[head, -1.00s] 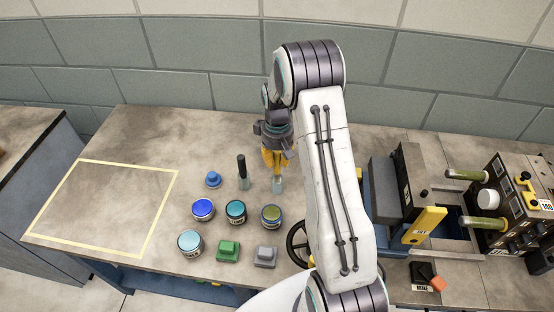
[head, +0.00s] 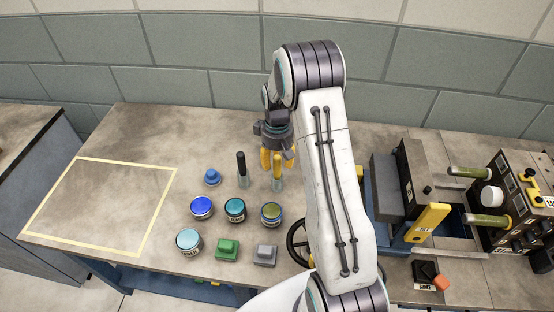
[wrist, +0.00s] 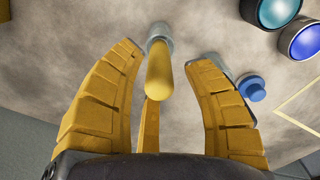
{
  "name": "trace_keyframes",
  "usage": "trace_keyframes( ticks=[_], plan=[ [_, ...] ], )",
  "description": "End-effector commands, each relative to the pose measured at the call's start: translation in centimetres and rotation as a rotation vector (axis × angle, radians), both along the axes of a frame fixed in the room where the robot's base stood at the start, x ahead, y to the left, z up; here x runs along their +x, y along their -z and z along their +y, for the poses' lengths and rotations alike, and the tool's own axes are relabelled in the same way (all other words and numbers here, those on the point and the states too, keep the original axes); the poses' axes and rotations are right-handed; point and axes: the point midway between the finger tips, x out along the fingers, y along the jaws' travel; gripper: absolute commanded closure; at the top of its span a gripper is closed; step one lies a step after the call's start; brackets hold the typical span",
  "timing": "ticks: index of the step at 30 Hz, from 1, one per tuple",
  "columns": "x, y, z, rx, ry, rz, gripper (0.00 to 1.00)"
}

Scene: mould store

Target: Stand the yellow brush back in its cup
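The yellow brush (head: 278,168) stands upright in its small grey cup (head: 277,185) on the bench. In the wrist view the rounded end of the yellow brush (wrist: 159,78) points up toward me, with the rim of its cup (wrist: 159,31) around its lower part. My gripper (head: 275,160) is just above and around the brush's upper part. In the wrist view my gripper (wrist: 165,75) has its yellow fingers spread, with visible gaps on both sides of the brush.
A black-handled brush in a similar cup (head: 242,172) stands just left. A blue knobbed piece (head: 212,177), several paint jars (head: 235,210), and green (head: 228,249) and grey (head: 265,256) blocks are near. A taped rectangle (head: 160,205) encloses clear bench at left.

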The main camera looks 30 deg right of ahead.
Motion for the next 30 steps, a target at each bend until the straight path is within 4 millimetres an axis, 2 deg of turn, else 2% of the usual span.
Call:
trace_keyframes(
  ticks=[7,11,24,30],
  plan=[
    [0.0,-0.1,0.0,0.000,0.000,0.000,0.54],
    [0.0,-0.8,0.0,0.000,0.000,-0.001,0.54],
    [0.0,-7.9,0.0,-0.001,0.000,-0.004,0.54],
    [-0.1,-10.4,0.0,-0.001,0.000,-0.003,0.54]
  ],
)
